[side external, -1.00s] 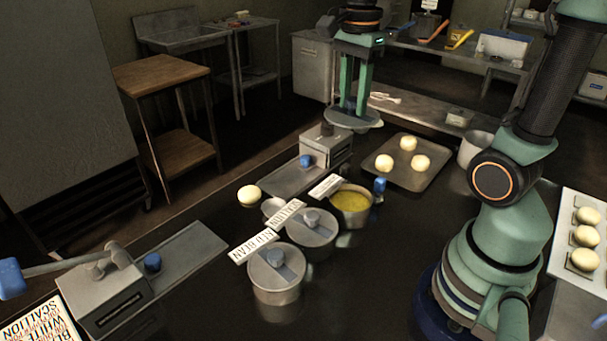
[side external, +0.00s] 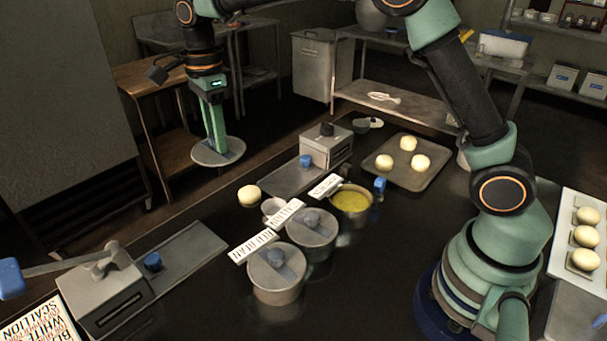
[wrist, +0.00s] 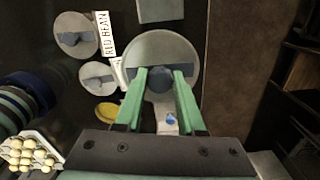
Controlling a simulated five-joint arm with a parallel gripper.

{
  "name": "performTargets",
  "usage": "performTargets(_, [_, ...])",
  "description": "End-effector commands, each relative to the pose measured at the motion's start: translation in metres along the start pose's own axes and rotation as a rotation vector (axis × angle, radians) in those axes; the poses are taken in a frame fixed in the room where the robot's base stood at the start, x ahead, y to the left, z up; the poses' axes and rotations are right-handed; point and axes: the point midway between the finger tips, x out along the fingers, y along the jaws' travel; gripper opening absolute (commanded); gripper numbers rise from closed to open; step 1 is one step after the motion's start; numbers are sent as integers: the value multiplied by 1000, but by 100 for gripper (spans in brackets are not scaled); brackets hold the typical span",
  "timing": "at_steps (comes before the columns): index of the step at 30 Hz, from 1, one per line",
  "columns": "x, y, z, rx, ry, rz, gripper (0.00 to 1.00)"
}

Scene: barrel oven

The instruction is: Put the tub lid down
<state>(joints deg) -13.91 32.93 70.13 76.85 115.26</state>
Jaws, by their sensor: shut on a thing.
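My gripper (side external: 217,140) is shut on the knob of a round grey tub lid (side external: 218,153) and holds it in the air, near level, at the upper left of the side view, seemingly past the counter's far edge. In the wrist view the knob sits between the green fingers (wrist: 160,78), with the lid disc (wrist: 160,45) beyond them. An open tub with yellow filling (side external: 351,200) stands on the dark counter; it also shows in the wrist view (wrist: 107,112). Two lidded tubs stand beside it, the front one (side external: 276,275) by the RED BEAN label (side external: 254,245) and the middle one (side external: 311,235).
A grey press (side external: 325,148) stands behind the tubs and another (side external: 104,290) at the front left. A tray with dough balls (side external: 432,180) lies at the back right. A dough ball (side external: 249,195) and a small cup (side external: 272,206) are left of the tubs.

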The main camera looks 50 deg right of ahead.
Motion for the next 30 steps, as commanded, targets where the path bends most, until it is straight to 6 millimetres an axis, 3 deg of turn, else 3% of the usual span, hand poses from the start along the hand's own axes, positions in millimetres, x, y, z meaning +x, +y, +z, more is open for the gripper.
performTargets(15, [121,2,-1,-1,2,5,0])
performTargets(30, [173,2,-1,-1,2,4,0])
